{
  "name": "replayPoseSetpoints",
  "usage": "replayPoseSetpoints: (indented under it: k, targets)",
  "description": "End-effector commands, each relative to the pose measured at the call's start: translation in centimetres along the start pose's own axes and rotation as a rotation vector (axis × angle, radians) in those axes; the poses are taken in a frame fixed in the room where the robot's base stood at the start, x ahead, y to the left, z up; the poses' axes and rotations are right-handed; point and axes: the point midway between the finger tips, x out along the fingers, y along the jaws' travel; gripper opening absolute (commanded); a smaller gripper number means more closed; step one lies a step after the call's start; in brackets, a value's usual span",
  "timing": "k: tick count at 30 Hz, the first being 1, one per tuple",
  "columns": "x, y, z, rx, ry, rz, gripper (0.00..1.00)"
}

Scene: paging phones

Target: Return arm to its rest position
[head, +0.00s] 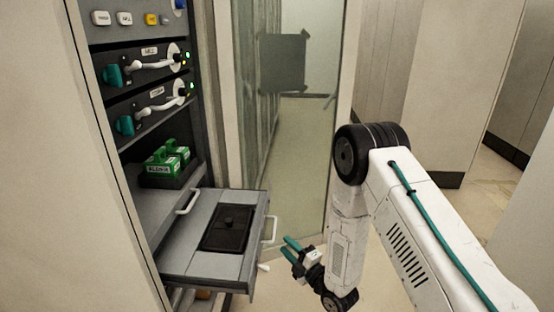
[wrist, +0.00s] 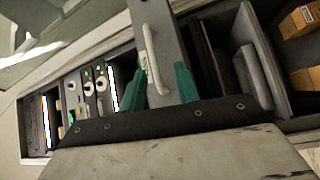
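My gripper (head: 286,245) has teal fingers and is at the lower middle of the head view, right of the pulled-out grey drawer (head: 185,262). Its fingers are apart with nothing held between them. In the wrist view, my gripper (wrist: 161,72) shows its two teal fingers spread. The drawer front with its white handle (wrist: 153,65) lies beyond the gap. The handle (head: 270,230) also shows in the head view, apart from the fingers. My white arm bends down from a black joint at the right.
The rack holds two units with teal knobs and white handsets (head: 155,64), and green blocks (head: 167,160) on a shelf. A black panel (head: 226,226) lies in the drawer. A glass door (head: 300,140) stands behind. Cardboard boxes (wrist: 300,20) show in the wrist view.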

Motion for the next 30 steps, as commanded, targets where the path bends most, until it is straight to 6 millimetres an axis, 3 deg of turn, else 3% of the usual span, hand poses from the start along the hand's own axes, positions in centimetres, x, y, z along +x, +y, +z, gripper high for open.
replayPoseSetpoints:
  k: [3, 6, 11, 14, 20, 26, 30]
  targets:
    - [-0.5, -3.6, 0.8, 0.114, -0.054, -0.173, 0.32]
    - [-2.5, -7.7, 1.7, 0.250, -0.158, -0.392, 0.32]
    - [-5.3, -8.9, 3.5, 0.439, -0.389, -0.668, 0.32]
    - [-7.4, -7.2, 4.5, 0.548, -0.562, -0.791, 0.32]
    - [-12.5, -0.6, 5.2, 0.757, -0.939, -0.938, 0.32]
    - [-18.1, 7.4, 3.6, 0.937, -1.274, -0.984, 0.32]
    - [-22.0, 13.1, 1.4, 1.051, -1.474, -0.977, 0.32]
